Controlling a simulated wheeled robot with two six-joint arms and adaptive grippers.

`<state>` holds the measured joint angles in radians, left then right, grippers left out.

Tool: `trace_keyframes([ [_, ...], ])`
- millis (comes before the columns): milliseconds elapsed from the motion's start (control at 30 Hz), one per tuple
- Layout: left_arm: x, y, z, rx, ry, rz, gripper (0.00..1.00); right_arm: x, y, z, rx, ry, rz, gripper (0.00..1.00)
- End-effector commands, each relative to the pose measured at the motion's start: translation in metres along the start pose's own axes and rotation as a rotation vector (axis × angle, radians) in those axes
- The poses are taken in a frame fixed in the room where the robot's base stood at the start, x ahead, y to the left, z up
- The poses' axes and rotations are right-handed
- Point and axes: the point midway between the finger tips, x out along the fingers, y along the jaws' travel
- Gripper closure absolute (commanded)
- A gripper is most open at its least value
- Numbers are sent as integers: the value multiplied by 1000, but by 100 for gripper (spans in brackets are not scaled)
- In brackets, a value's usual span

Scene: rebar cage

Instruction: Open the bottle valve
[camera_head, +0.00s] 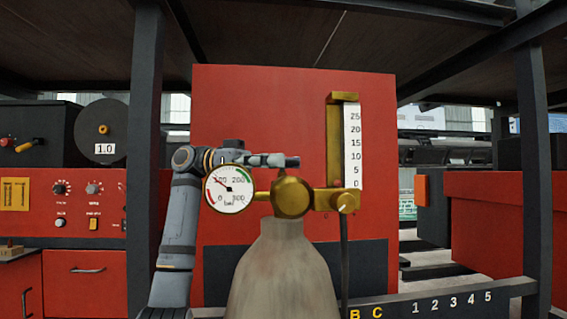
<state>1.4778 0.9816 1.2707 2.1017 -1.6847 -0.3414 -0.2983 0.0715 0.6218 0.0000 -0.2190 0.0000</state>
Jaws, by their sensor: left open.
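A grey gas bottle (283,275) stands upright in the centre, with its lower part cut off by the picture's edge. A round brass valve body (292,197) sits on its neck. A white dial gauge (228,188) is on its left, and a brass knob (345,202) with a light pointer is on its right. My left arm rises at the left and bends over behind the gauge. My left gripper (285,161) is open, pointing right, just above the valve body in the picture. The gauge hides part of the wrist. My right gripper is not in view.
A brass flow meter (334,140) with a white scale stands above the knob. A red panel (290,100) is behind the bottle. Dark posts (145,130) flank the scene, with a red welding unit (80,200) at left and a numbered rail (450,303) at lower right.

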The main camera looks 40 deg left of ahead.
Motion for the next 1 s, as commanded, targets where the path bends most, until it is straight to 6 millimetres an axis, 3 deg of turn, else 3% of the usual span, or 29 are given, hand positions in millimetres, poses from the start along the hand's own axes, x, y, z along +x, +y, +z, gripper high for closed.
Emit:
trace_keyframes([
  [100,0,0,0,0,0,0,16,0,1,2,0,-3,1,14],
  [500,0,0,0,1,-1,0,70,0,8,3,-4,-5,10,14],
  [767,0,0,2,2,-2,-31,70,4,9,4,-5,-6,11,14],
  [1000,-1,0,4,5,-3,-165,70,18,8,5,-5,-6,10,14],
])
